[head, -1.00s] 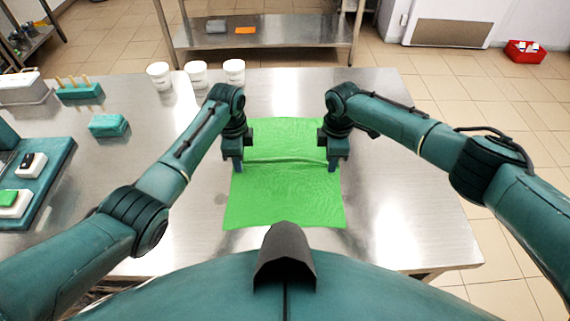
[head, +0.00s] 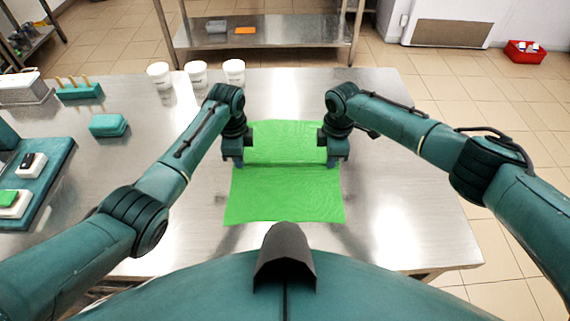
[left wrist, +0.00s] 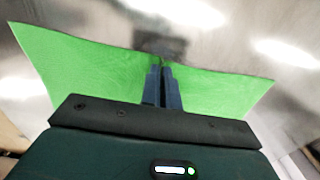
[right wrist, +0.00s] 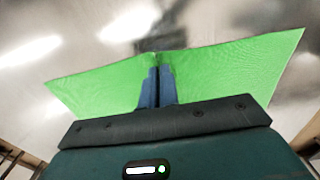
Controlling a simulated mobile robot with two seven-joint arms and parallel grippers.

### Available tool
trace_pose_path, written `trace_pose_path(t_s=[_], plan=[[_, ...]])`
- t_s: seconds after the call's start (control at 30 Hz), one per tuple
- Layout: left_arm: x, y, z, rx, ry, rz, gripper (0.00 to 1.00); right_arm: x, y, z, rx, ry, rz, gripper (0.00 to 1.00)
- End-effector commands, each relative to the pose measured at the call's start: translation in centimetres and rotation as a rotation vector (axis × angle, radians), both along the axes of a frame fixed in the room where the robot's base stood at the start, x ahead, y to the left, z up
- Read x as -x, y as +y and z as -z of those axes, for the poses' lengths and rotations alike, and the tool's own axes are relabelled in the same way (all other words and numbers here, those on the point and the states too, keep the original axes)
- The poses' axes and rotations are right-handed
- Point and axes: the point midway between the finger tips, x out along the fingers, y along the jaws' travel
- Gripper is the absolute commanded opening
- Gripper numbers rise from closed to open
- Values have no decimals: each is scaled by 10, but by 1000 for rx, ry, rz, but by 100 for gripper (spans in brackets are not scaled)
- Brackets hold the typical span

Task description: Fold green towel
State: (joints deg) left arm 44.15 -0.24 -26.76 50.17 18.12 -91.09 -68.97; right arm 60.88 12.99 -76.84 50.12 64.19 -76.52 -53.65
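The green towel (head: 285,195) lies across the steel table in front of me, with a straight line running across its middle between my grippers. My left gripper (head: 238,163) is at the towel's left edge and my right gripper (head: 333,163) at its right edge, both about midway along. In the left wrist view the fingers (left wrist: 162,75) are closed together on the towel's edge, and the towel (left wrist: 80,70) slopes away on both sides. The right wrist view shows the same, with closed fingers (right wrist: 157,75) on the towel (right wrist: 225,70). The towel's middle looks slightly raised.
Several white cups (head: 197,73) stand at the table's back edge. A teal block (head: 108,125), a teal rack (head: 79,89) and a teal tray (head: 50,185) are on the left. The table (head: 400,205) right of the towel is clear.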

Motion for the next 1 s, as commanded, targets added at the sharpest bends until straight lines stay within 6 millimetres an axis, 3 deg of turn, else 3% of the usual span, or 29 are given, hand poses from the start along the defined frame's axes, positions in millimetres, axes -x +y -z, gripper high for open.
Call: trace_pose_path(t_s=[0.27, 0.73, 1.0], plan=[[0, 0, -2, 0, 0, 0, 0, 0, 0, -2, 1, 1, 0, 0], [0, 0, -40, 0, 0, 0, 0, 0, 0, -40, 0, 0, 0, 0], [0, 0, -45, 0, 0, 0, 0, 0, 0, -45, 0, 0, 0, 0]])
